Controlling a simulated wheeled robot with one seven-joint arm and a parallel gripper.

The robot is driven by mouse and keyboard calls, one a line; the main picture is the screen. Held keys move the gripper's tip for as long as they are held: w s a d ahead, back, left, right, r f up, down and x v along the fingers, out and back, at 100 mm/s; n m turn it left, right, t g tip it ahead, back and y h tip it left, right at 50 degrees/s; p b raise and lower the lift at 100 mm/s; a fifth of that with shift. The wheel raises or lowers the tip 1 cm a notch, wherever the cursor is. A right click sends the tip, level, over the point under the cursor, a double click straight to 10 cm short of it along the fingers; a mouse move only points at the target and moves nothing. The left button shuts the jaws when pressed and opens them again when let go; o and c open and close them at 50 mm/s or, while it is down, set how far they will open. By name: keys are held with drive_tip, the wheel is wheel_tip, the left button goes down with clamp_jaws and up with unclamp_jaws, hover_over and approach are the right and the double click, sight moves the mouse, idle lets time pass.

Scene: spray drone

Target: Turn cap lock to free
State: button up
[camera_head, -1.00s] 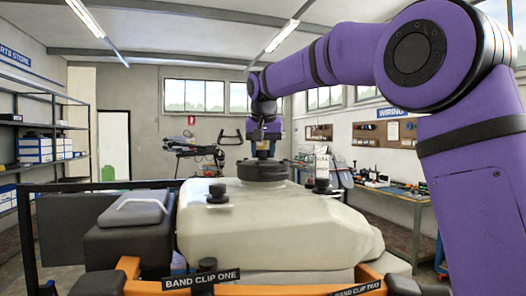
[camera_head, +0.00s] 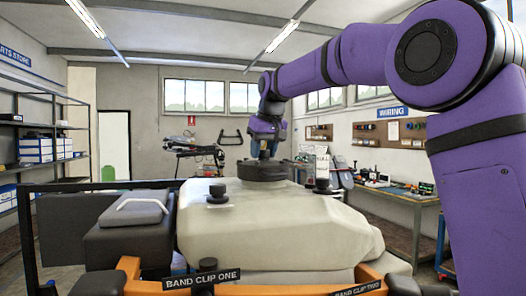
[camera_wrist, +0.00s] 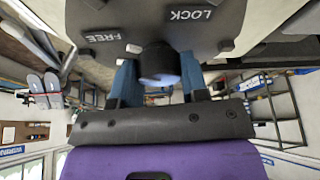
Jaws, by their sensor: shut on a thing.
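The black round tank cap (camera_head: 262,171) sits on top of the pale tank (camera_head: 290,225). In the wrist view the dark cap face (camera_wrist: 150,20) fills the top, with FREE at left and LOCK at right. A short white mark shows right of and below FREE. The cap lock (camera_wrist: 160,64), a rounded dark knob with a bluish end, stands out from the cap. My gripper (camera_wrist: 159,72) has its blue fingers on either side of the knob and is shut on it. In the head view my gripper (camera_head: 264,152) points down onto the cap; the knob is hidden there.
Two smaller black knobs stand on the tank, one left (camera_head: 217,192) and one right (camera_head: 322,186) of the cap. A grey box with a handle (camera_head: 136,211) is at left. Orange frame parts labelled BAND CLIP ONE (camera_head: 202,280) and BAND CLIP TWO lie in front.

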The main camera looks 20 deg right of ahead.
drive_tip(key=o, duration=0.9)
drive_tip(key=shift+o, duration=0.2)
drive_tip(key=v, duration=1)
drive_tip(key=shift+r, duration=0.35)
drive_tip(key=shift+s, duration=0.15)
